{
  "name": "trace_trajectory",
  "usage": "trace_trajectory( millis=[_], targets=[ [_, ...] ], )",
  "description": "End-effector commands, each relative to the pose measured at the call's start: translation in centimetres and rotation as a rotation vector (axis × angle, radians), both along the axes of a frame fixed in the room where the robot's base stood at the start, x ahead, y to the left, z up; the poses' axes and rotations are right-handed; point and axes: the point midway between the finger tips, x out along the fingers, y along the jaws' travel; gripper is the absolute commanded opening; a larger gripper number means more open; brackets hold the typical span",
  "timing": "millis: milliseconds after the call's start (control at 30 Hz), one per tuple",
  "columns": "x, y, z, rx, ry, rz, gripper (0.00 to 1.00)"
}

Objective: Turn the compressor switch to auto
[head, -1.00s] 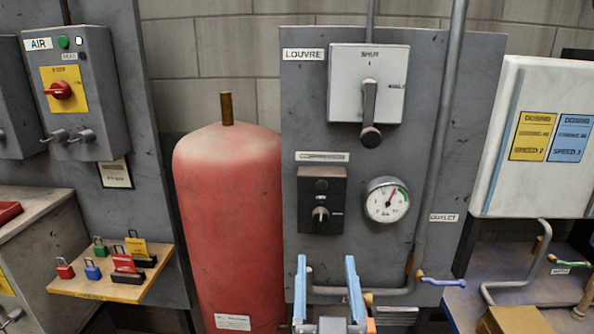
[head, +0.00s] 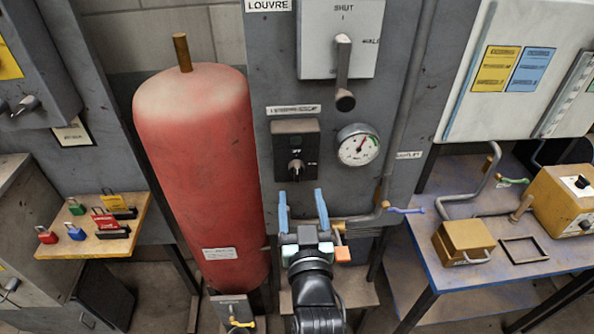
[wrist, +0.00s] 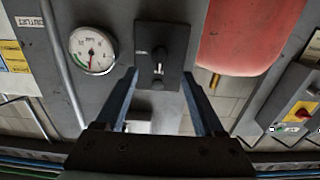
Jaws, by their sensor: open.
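The compressor switch (head: 296,150) is a black box with a rotary knob (head: 295,169), mounted on the grey panel under a label strip. In the wrist view the switch box (wrist: 161,52) and its knob (wrist: 158,66) appear upside down, just beyond the fingertips. My gripper (head: 302,198) is open and empty, with two blue fingers pointing up toward the panel, below the switch in the head view. In the wrist view the fingers (wrist: 160,78) stand on either side of the box's near end, apart from the knob. The knob's lettering is too small to read.
A pressure gauge (head: 358,146) is to the right of the switch, with a grey pipe (head: 408,110) beyond it. The louvre lever (head: 343,75) hangs above. A red tank (head: 200,165) stands close on the left. A blue-handled valve (head: 405,210) is at the lower right.

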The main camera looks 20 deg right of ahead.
Motion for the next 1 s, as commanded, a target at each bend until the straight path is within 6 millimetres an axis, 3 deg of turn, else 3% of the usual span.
trace_trajectory(
  millis=[200, 400, 867, 1000],
  targets=[
    [3.7, -1.1, 0.1, 0.001, -0.002, -0.001, 0.7],
    [6.0, -1.8, 0.0, 0.001, 0.0, -0.001, 0.7],
    [6.9, -2.0, 0.0, 0.0, -0.001, 0.001, 0.7],
    [6.9, -2.0, 0.0, 0.0, -0.001, 0.001, 0.45]
  ],
)
